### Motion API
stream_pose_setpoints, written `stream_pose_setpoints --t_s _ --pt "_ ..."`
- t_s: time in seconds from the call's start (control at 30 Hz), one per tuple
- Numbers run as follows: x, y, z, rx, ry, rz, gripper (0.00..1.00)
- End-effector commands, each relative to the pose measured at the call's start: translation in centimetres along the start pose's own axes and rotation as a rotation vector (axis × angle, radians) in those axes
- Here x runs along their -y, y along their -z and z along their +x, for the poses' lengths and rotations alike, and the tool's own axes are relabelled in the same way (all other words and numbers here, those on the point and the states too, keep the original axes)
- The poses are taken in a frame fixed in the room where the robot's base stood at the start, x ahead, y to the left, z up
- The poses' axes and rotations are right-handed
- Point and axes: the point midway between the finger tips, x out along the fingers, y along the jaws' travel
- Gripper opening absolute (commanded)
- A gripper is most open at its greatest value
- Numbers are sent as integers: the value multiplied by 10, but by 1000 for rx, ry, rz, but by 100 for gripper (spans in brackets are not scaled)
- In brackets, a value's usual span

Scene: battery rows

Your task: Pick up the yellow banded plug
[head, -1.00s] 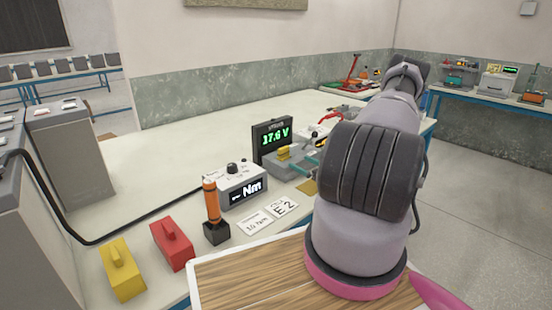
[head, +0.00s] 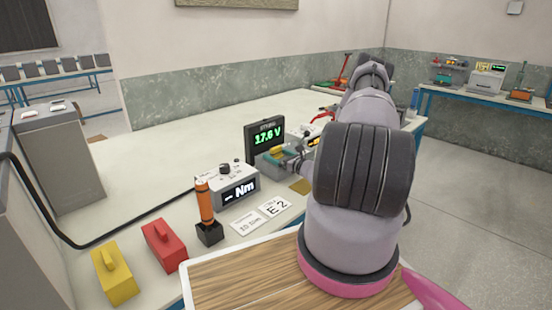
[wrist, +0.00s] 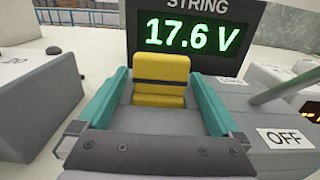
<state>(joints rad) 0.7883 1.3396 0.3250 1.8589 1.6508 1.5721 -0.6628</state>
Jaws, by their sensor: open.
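The yellow banded plug (wrist: 160,74) is a yellow block with a dark band across it. In the wrist view it stands upright on a grey unit (wrist: 235,97), below the voltage display. My gripper (wrist: 160,82) is open, with one teal finger on each side of the plug. Gaps show between plug and fingers, and nothing is held. In the head view the plug (head: 278,150) is small and partly covered by my gripper (head: 284,157).
A black display (head: 266,138) reading 17.6 V stands right behind the plug. A torque box (head: 235,187), an orange-handled tool (head: 204,203), and red (head: 165,247) and yellow (head: 113,274) blocks stand nearer on the bench.

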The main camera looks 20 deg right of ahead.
Motion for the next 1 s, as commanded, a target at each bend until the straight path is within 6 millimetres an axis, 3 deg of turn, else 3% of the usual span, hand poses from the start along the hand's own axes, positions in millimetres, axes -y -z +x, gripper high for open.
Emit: stream_pose_setpoints --t_s 0.07,0.2,0.3,0.67,1.0 --pt "0 0 0 0 0 0 96" --pt "0 0 0 0 0 0 43" --pt "0 0 0 1 0 0 9" --pt "0 -8 0 1 -1 0 9" --pt "0 -59 0 2 -2 -4 9"
